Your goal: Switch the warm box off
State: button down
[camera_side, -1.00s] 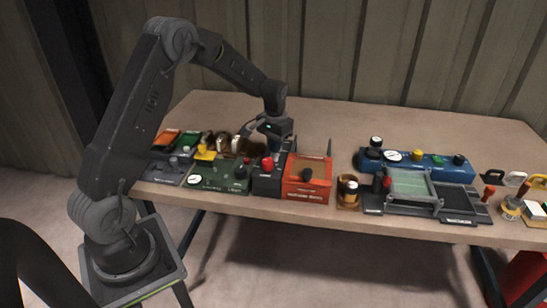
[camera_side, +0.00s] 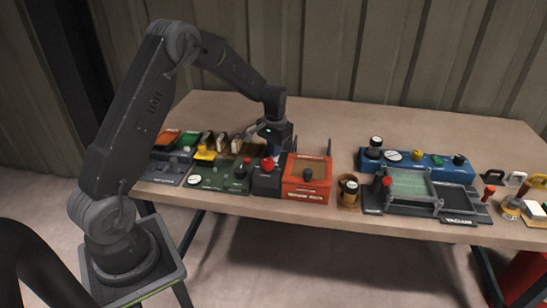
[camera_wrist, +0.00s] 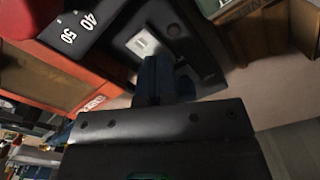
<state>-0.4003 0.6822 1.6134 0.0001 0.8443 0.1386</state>
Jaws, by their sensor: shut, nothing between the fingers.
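A dark box (camera_side: 267,182) with a red knob (camera_side: 267,164) stands beside an orange box (camera_side: 306,190) with a dark round knob. Which one is the warm box I cannot read for sure. In the wrist view the dark box's black top (camera_wrist: 92,22) carries the numbers 40 and 50, and a white switch-like piece (camera_wrist: 143,43) sits on a black panel. My gripper (camera_side: 272,150) is low behind the red knob in the side view. Its shut, empty fingers (camera_wrist: 163,78) are close to the white piece; contact cannot be told. The switch's position is unclear.
A green box (camera_side: 222,176) with a gauge is to the left. A small jar-like item (camera_side: 348,190), a clear-topped tray unit (camera_side: 410,187) and a blue panel (camera_side: 425,167) with knobs are to the right. The table (camera_side: 330,115) behind is clear.

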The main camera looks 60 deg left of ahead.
jog(key=shift+f, duration=0.25)
jog(key=shift+r, duration=3.55)
